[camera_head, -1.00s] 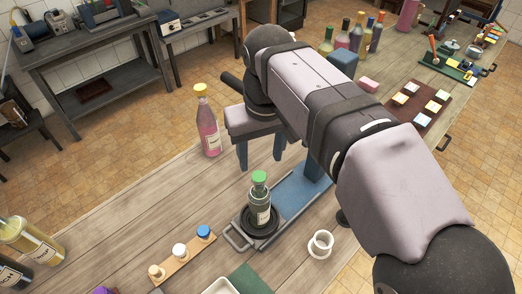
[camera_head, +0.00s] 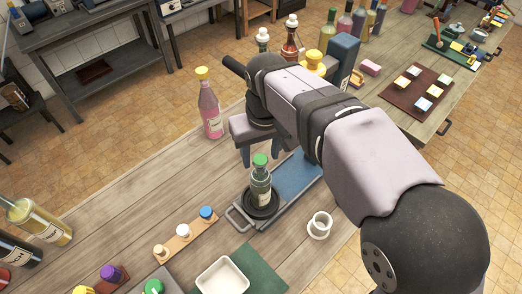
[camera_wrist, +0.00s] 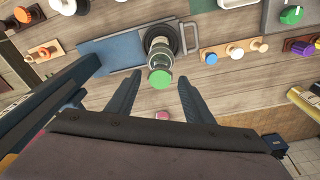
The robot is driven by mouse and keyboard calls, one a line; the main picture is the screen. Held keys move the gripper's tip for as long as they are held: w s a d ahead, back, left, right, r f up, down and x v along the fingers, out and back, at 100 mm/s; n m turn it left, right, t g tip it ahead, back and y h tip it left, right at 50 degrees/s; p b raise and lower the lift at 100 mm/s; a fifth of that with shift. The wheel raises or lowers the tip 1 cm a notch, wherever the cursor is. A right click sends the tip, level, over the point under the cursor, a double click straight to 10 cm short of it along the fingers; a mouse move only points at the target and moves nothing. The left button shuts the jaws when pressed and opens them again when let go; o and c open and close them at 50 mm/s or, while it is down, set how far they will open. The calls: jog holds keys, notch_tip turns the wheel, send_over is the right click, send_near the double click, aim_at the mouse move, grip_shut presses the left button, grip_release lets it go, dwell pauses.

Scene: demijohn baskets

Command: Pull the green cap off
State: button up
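The green cap (camera_head: 260,159) sits on top of a dark green bottle (camera_head: 260,184) with a pale label. The bottle stands upright in a round black holder (camera_head: 248,205) on a blue and grey stand. In the wrist view the green cap (camera_wrist: 160,79) is in the upper middle, with the bottle (camera_wrist: 160,48) behind it. My gripper (camera_wrist: 155,80) is open, its two fingers apart on either side of the cap's line, and nothing is between them that I can see touching. In the head view the gripper fingers (camera_head: 259,156) are mostly above and behind the bottle.
A pink bottle with a yellow cap (camera_head: 210,110) stands behind left. A white cup (camera_head: 319,226) is right of the stand. A wooden rack with small stoppers (camera_head: 183,236) and a white tray (camera_head: 222,277) lie in front. Bottles stand at the left edge.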

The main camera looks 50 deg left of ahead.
jog(key=c, duration=0.9)
jog(key=shift+o, duration=0.2)
jog(key=shift+r+p, duration=0.95)
jog(key=shift+r, duration=0.1)
jog(key=shift+r+m+p, duration=0.45)
jog(key=shift+m+p, duration=0.15)
jog(key=shift+m, duration=0.1)
